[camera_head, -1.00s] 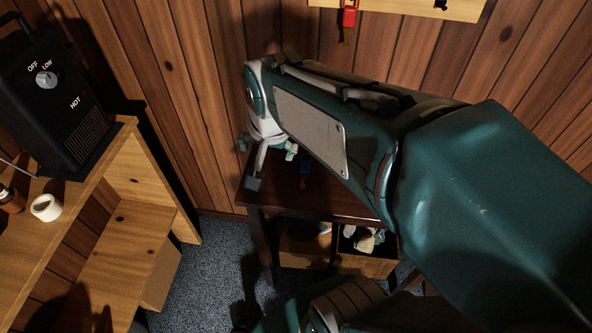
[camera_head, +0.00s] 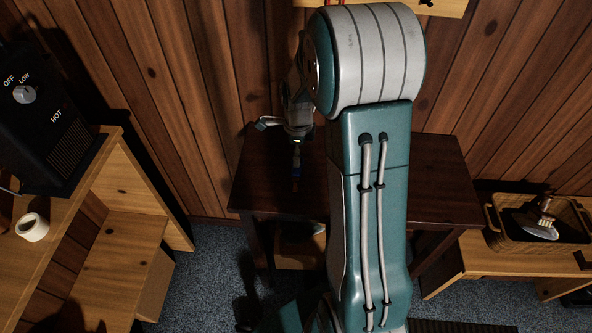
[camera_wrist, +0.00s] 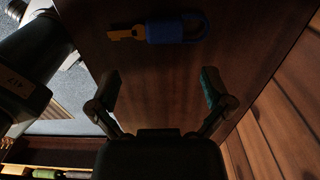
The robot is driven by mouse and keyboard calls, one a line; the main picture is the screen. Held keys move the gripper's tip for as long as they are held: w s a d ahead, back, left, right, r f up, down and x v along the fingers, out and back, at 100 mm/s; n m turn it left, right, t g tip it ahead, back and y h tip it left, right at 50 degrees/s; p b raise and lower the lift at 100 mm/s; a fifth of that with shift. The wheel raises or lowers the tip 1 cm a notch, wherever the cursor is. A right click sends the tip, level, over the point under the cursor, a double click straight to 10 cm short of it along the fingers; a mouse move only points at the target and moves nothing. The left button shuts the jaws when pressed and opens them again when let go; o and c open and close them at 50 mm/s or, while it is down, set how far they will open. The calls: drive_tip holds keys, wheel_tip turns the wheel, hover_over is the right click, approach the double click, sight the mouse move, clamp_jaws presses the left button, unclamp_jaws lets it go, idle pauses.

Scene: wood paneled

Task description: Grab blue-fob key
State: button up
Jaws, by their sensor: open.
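The blue-fob key lies flat on a dark wooden table (camera_head: 440,185). In the wrist view its blue fob (camera_wrist: 178,28) is at the top middle, with the brass-coloured key (camera_wrist: 126,34) pointing left. In the head view a small blue spot, seemingly the fob (camera_head: 296,158), shows just below my gripper (camera_head: 283,125). In the wrist view my gripper (camera_wrist: 160,80) is open and empty, its two fingers spread over bare table. The key is beyond the fingertips, not between them. My arm hides part of the table in the head view.
A black heater (camera_head: 45,120) and a white roll (camera_head: 33,227) stand on the wooden shelf unit at left. A basket (camera_head: 493,232) holding a bulb-like object sits on a low bench at right. The panelled wall is close behind the table.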

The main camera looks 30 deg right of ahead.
sight(296, 173)
drive_tip(key=f, duration=0.7)
drive_tip(key=shift+w+f, duration=0.3)
drive_tip(key=shift+w, duration=0.05)
drive_tip(key=c, duration=0.8)
